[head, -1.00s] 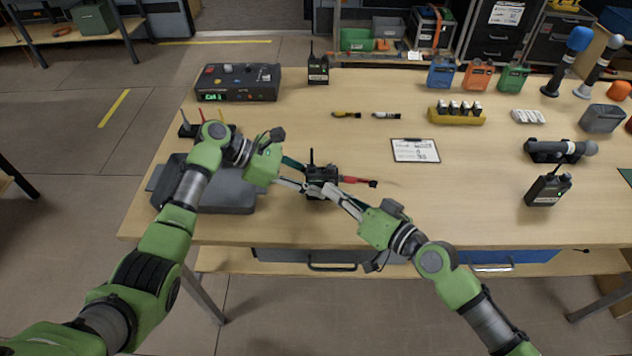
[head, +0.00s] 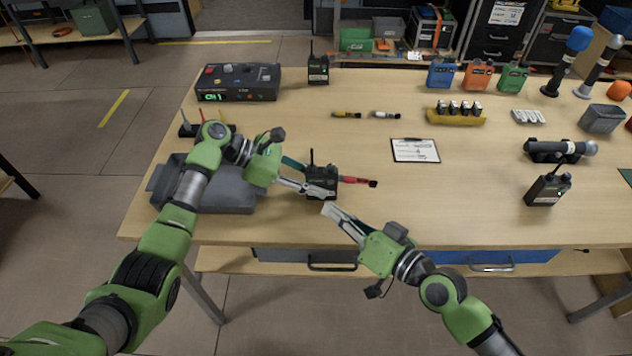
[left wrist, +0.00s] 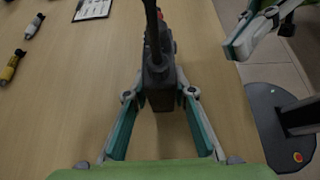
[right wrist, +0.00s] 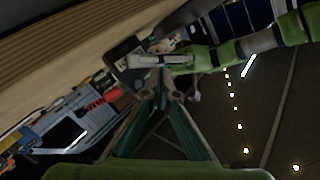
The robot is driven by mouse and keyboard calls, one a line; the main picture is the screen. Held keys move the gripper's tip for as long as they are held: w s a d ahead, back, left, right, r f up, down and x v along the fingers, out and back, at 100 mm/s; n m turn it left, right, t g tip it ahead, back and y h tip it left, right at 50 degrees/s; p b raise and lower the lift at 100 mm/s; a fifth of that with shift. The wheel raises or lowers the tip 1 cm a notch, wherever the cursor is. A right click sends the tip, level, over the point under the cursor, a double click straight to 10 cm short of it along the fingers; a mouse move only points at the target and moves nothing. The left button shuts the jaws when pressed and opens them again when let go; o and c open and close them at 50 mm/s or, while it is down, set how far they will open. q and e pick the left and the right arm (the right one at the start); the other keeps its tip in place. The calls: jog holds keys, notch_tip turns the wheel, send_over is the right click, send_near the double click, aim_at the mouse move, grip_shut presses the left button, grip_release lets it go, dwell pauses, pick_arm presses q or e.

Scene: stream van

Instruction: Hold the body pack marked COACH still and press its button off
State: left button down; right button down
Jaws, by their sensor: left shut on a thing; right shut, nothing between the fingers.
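A black body pack (head: 321,183) with an upright antenna stands near the table's front edge. Its marking is too small to read. My left gripper (head: 318,190) is shut on it from the left; the left wrist view shows the pack (left wrist: 162,92) between the two fingers. No lit light shows on this pack, and its button cannot be made out. My right gripper (head: 331,209) is shut and empty, just in front of and below the pack, apart from it. It also shows at the upper right of the left wrist view (left wrist: 238,45).
A red marker-like item (head: 358,181) lies right of the pack. A grey tray (head: 215,195) lies under my left arm. Another body pack (head: 547,189) with a green light stands at right, a third (head: 318,69) at the back. A clipboard (head: 415,151) lies mid-table; wood around it is clear.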

jog(key=shift+s, duration=0.95)
pick_arm(q)
jog(key=c, duration=1.6)
grip_release()
jog(key=shift+c, duration=0.2)
